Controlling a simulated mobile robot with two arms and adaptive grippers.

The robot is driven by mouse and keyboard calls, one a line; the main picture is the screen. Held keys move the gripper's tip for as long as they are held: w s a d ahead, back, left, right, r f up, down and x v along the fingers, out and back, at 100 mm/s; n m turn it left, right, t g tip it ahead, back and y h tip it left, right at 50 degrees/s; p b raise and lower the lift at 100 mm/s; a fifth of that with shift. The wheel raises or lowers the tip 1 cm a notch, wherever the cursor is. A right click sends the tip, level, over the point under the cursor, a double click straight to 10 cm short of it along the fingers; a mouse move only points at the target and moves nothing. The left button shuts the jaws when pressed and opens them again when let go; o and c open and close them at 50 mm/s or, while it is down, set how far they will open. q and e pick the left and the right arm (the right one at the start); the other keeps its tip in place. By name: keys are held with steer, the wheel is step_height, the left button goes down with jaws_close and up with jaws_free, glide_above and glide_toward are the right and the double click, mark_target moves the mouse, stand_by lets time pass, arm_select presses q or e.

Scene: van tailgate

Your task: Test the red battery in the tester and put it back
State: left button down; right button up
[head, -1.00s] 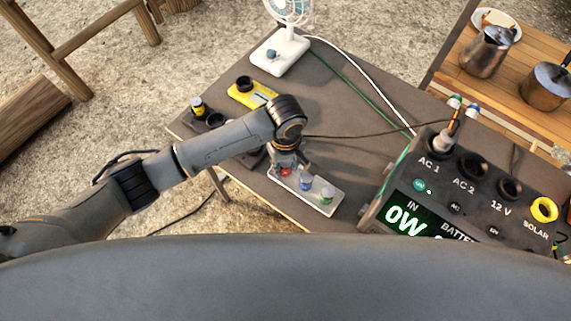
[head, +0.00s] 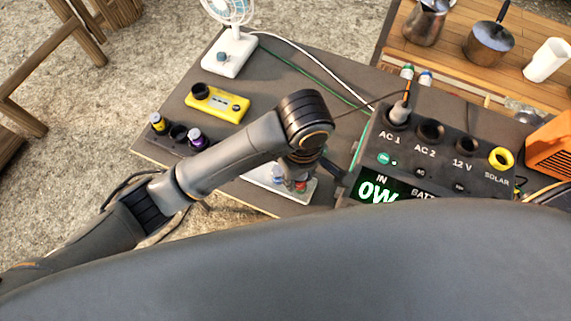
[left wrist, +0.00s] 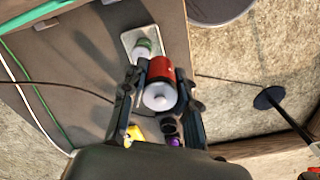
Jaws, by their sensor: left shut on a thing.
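The red battery (left wrist: 161,84) stands between the fingers of my left gripper (left wrist: 160,88), which is shut on it; its pale top end faces the wrist camera. In the head view my left gripper (head: 298,168) is over the white tray (head: 258,177), and only a small red patch shows under it. I cannot tell whether the battery's base touches the tray. A green-and-white battery (left wrist: 143,47) stands on the tray in the left wrist view. The yellow tester (head: 232,103), with a round black socket, lies farther back left. My right gripper is not in view.
A dark holder (head: 178,136) at the left table edge carries a yellow battery (head: 157,122) and a purple one (head: 196,138). A white fan (head: 230,50) stands behind. The power station (head: 430,150) is close to the right of my arm. Cables cross the table.

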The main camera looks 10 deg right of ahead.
arm_select(q)
steer(key=shift+s+d, duration=0.1)
steer(key=shift+d, duration=0.05)
steer(key=shift+r, duration=0.1)
steer(key=shift+w+a+p, duration=0.2)
steer(key=shift+w+p, duration=0.1)
steer(key=shift+w, duration=0.05)
steer(key=w+a+b, duration=0.4)
steer(key=w+a, duration=0.3)
steer(key=w, duration=0.5)
steer(key=w+a+b, duration=0.5)
steer(key=w+a, duration=0.2)
steer(key=w, duration=0.6)
steer(key=w+a+b, duration=0.4)
steer(key=w+a, duration=0.3)
steer(key=w, duration=0.6)
steer(key=shift+w, duration=0.25)
steer(key=shift+a, duration=0.1)
